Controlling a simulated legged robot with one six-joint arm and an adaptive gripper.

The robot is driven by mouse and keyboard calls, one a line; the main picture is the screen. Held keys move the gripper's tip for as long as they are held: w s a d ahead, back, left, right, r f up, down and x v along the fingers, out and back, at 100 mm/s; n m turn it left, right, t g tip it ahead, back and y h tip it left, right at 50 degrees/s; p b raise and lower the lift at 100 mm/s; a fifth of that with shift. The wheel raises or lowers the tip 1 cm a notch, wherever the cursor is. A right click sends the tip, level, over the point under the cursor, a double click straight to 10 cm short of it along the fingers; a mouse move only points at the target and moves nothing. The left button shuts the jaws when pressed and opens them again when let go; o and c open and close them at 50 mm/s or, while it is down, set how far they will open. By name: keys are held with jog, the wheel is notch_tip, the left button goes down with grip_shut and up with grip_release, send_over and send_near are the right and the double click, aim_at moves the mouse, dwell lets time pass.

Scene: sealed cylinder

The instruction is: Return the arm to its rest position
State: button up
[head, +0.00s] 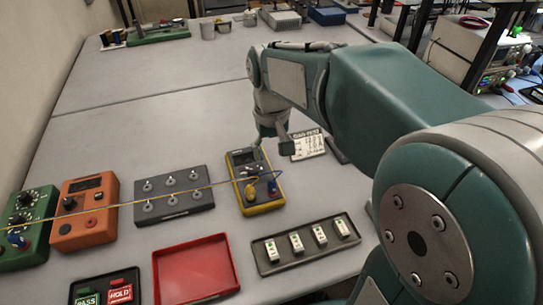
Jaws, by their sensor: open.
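My arm reaches in from the right side of the head view, over the grey table (130,125). My gripper (270,143) points down, with its fingers spread and nothing seen between them. It is just behind a yellow meter (264,208) with a grey face and beside a white printed card (308,144). I cannot tell whether the fingertips touch the meter or the table.
A yellow lead (160,201) runs across a dark block (173,209) with several round posts. An orange box (86,229), a green box (28,245), a red tray (195,272) and a dark tray (300,258) of white modules stand nearby.

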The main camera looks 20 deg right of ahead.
dwell(0.4)
jog(key=s+r+t, duration=0.1)
jog(key=s+t, duration=0.4)
jog(key=s, duration=0.9)
jog(key=shift+s+r+t, duration=0.15)
jog(key=shift+r+t, duration=0.15)
jog(key=shift+r, duration=0.1)
